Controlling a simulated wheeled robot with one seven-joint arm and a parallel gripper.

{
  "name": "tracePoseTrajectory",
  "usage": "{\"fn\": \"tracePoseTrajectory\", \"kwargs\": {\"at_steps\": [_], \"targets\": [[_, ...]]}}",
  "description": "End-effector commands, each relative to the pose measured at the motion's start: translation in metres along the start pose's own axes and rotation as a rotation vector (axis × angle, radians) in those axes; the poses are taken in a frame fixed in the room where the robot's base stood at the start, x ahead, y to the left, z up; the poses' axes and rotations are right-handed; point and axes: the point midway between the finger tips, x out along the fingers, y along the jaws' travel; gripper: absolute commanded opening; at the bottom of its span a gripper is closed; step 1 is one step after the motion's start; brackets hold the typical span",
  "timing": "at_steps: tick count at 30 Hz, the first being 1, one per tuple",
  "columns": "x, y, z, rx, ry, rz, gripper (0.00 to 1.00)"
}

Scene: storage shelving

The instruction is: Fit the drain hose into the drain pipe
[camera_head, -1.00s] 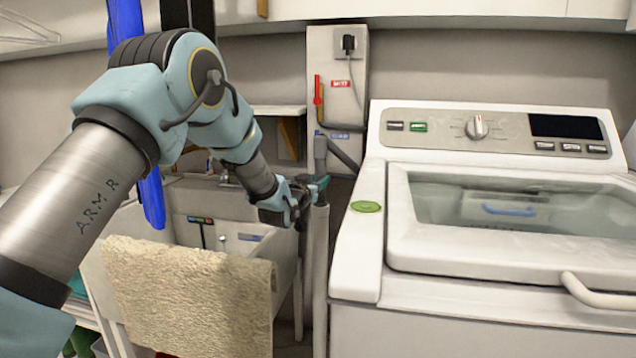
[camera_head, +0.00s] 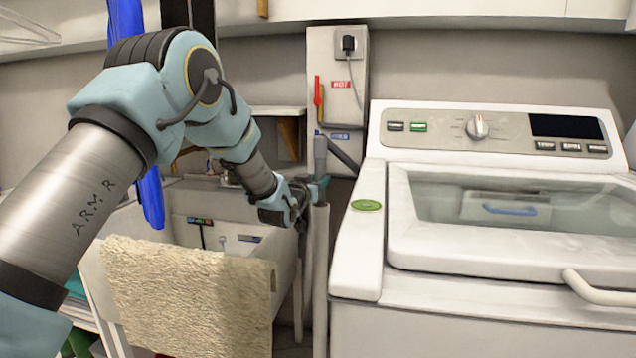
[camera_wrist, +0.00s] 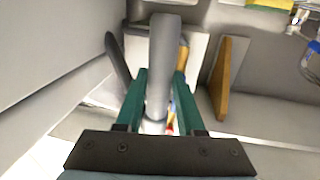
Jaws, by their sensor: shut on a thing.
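The grey drain hose (camera_head: 320,155) stands nearly upright between the sink and the washing machine. My gripper (camera_head: 318,188) is shut on it from the left. In the wrist view the hose (camera_wrist: 161,65) runs between the two teal fingers of my gripper (camera_wrist: 160,100). The pale grey drain pipe (camera_head: 320,265) stands upright directly below the gripper, in line with the hose. The fingers cover the place where hose and pipe meet, so I cannot tell whether the hose end is inside the pipe.
The white washing machine (camera_head: 350,265) stands close on the right. A sink (camera_head: 245,205) with a beige towel (camera_head: 190,295) over its front is on the left. A wall panel (camera_head: 338,60) with hot and cold taps and a plug is behind. Room around the pipe is narrow.

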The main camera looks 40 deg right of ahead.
Motion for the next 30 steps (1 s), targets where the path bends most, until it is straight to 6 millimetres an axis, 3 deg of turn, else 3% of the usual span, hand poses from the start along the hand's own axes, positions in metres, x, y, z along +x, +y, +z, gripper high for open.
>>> {"fn": "tracePoseTrajectory", "kwargs": {"at_steps": [30], "targets": [[0.0,0.0,0.019,0.0,0.0,0.0,0.0]]}}
